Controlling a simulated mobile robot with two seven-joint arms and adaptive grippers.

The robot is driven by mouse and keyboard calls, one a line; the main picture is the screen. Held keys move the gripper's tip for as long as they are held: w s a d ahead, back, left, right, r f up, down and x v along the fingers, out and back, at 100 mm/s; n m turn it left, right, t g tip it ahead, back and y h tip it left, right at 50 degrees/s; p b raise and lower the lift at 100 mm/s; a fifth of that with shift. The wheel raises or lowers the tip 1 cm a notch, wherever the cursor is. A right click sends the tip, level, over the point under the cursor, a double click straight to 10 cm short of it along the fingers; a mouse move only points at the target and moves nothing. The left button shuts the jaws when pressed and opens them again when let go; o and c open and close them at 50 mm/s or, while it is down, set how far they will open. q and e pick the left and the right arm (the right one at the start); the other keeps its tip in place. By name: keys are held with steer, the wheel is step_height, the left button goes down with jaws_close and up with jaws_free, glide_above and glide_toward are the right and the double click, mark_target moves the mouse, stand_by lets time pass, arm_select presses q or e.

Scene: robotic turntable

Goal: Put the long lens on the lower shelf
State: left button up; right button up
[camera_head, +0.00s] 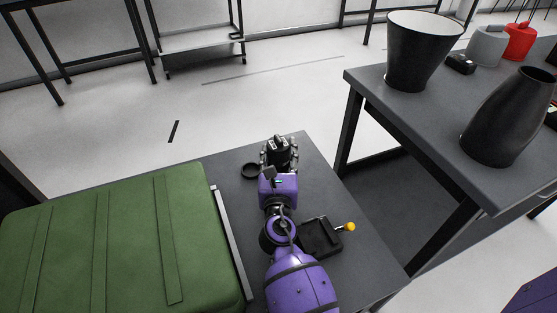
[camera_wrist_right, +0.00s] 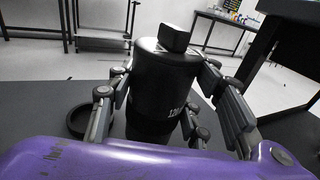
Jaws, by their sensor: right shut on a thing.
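In the head view, the lens (camera_head: 278,146) shows just beyond my purple right wrist, over the far end of the low dark table (camera_head: 300,147). Its lower end is partly hidden, so I cannot tell whether it touches the table. A low shelf (camera_head: 200,40) on a dark frame stands at the back. My left gripper is out of view.
A black ring (camera_head: 250,170) lies left of the lens. A green case (camera_head: 110,240) fills the left. A black tray-like device with a yellow knob (camera_head: 349,227) lies right of my arm. The right table holds a tall cup (camera_head: 415,65) and vase (camera_head: 503,125).

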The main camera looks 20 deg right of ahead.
jaws_close()
steer(key=shift+r, duration=0.1)
